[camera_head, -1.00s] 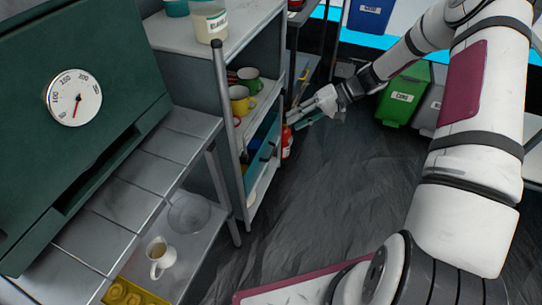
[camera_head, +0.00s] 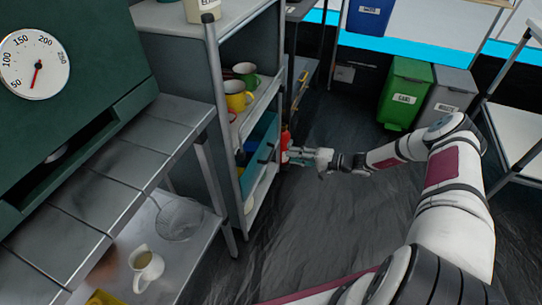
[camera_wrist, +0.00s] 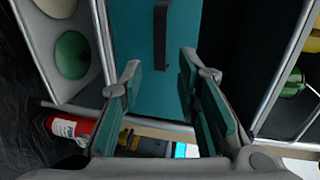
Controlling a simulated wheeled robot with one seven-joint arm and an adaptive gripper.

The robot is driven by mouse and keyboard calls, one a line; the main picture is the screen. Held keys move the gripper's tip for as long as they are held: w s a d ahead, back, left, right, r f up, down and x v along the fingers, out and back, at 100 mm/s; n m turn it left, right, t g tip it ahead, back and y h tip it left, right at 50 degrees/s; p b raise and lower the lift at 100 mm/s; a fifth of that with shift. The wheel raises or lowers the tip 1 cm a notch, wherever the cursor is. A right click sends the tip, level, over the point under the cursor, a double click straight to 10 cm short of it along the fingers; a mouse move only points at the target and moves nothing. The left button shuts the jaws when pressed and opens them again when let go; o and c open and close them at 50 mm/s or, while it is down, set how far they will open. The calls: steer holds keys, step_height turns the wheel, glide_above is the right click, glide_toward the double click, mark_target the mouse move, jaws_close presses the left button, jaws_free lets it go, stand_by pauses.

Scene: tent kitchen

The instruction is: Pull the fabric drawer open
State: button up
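The teal fabric drawer (camera_head: 259,143) sits in the metal shelf unit, below the mugs. In the wrist view its flat teal front (camera_wrist: 137,62) fills the upper middle, with a dark vertical strap handle (camera_wrist: 160,38). My gripper (camera_head: 291,155) is in front of the drawer, close to its right side. In the wrist view my gripper (camera_wrist: 161,75) has its two fingers spread wide. The handle shows beyond the gap between them, and nothing is held. Whether the drawer front is touched cannot be told.
A red fire extinguisher (camera_head: 285,139) stands just beyond the shelf unit; it also shows in the wrist view (camera_wrist: 70,128). Mugs (camera_head: 238,95) stand on the shelf above. A green bin (camera_head: 405,92) is at the back. The dark floor (camera_head: 320,215) right of the shelf is clear.

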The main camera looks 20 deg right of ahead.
mark_target(271, 153)
steer(key=b+x, duration=0.2)
steer(key=x, duration=0.8)
steer(key=shift+a+f, duration=0.1)
jaws_close()
